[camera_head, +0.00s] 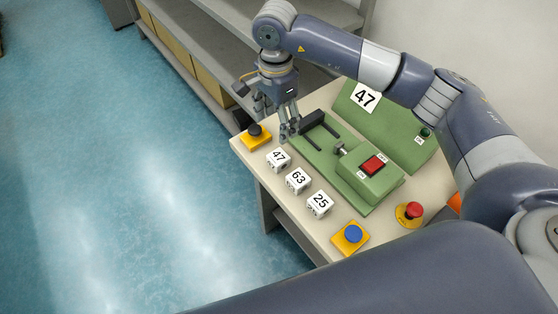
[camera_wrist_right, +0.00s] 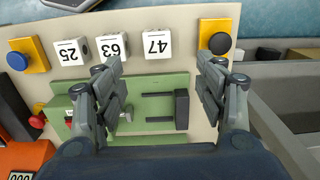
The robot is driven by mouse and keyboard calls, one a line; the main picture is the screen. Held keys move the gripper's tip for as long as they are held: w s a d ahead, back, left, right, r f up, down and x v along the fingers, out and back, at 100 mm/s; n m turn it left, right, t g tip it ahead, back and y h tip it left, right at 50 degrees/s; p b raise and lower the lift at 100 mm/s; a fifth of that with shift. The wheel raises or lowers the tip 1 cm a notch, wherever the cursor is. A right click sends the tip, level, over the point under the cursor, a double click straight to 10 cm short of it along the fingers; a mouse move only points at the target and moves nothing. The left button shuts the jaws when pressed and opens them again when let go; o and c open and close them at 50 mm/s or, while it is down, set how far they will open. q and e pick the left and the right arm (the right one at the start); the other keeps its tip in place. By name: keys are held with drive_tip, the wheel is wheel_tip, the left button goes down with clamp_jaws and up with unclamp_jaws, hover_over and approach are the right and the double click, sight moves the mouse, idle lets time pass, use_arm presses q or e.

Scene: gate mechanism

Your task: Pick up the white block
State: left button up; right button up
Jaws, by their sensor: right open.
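My right gripper (camera_head: 290,128) is open and empty above the far end of the green mechanism, just beyond block 47. In the right wrist view its fingers (camera_wrist_right: 161,84) are spread, with block 47 beyond the gap between them. My left gripper is out of view.
The green gate mechanism (camera_head: 338,170) has a red button (camera_head: 373,165). A sign marked 47 (camera_head: 365,95) is on a green panel behind. A black button (camera_head: 255,130), a blue button (camera_head: 353,233) and a red emergency stop (camera_head: 413,210) sit near the table's edges. Shelving (camera_head: 212,85) stands beyond.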

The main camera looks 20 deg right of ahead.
sight(278, 156)
wheel_tip(278, 156, down, 7)
drive_tip(key=shift+w+d+r+b, duration=0.1)
drive_tip(key=shift+w+r+b, duration=0.1)
drive_tip(key=shift+b, duration=0.6)
wheel_tip(278, 156, down, 2)
drive_tip(key=shift+f, duration=0.35)
drive_tip(key=shift+s+f+p, duration=0.1)
drive_tip(key=shift+f+p, duration=0.15)
drive_tip(key=shift+p, duration=0.15)
drive_tip(key=f, duration=0.1)
drive_tip(key=f+p, duration=0.1)
drive_tip(key=f, duration=0.1)
drive_tip(key=shift+s+f, duration=0.25)
drive_tip(key=shift+s, duration=0.1)
drive_tip(key=shift+w+d+f+p, duration=0.1)
drive_tip(key=shift+f+p, duration=0.2)
drive_tip(key=shift+f, duration=0.25)
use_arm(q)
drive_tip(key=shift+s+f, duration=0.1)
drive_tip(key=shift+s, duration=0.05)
